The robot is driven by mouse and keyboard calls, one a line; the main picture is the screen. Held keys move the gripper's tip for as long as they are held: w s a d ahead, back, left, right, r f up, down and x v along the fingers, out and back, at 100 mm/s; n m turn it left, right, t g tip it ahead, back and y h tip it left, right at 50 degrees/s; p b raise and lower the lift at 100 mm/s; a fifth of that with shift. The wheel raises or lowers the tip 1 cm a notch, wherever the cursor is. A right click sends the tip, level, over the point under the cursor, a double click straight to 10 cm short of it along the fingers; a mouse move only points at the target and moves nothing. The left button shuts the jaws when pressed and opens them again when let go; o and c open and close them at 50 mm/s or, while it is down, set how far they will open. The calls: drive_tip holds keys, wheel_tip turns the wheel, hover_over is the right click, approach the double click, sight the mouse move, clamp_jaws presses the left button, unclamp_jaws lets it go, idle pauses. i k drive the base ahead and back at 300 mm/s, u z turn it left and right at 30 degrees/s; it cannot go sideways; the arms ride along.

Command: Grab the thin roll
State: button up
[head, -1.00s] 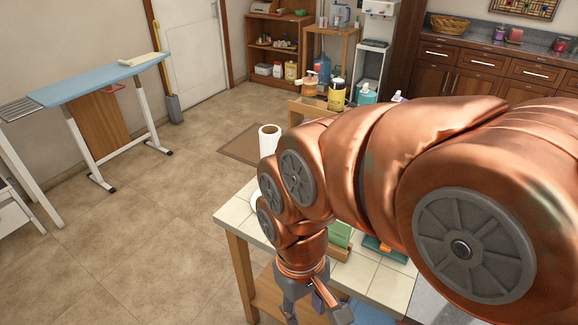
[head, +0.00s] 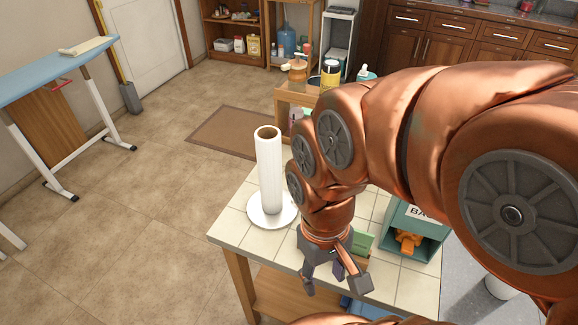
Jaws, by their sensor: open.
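A tall, thin white roll (head: 270,172) with a brown core stands upright on a round white base (head: 258,214). The base rests on the tiled table top near its left edge. My gripper (head: 335,288) is open and empty, pointing down, to the right of the roll and nearer to me. It is apart from the roll. My copper-coloured arm covers much of the right side of the view and hides part of the table.
The tiled table (head: 234,228) also bears a green box (head: 362,243) beside my gripper and a teal bin (head: 424,246) with orange things inside. A wooden cart (head: 291,98) with bottles stands behind. Open floor (head: 150,215) lies to the left.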

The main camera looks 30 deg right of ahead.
sight(267, 138)
drive_tip(key=z, duration=0.15)
drive_tip(key=k, duration=0.5)
drive_tip(key=u, duration=2.5)
drive_tip(key=i, duration=1.75)
drive_tip(key=z, duration=3.2)
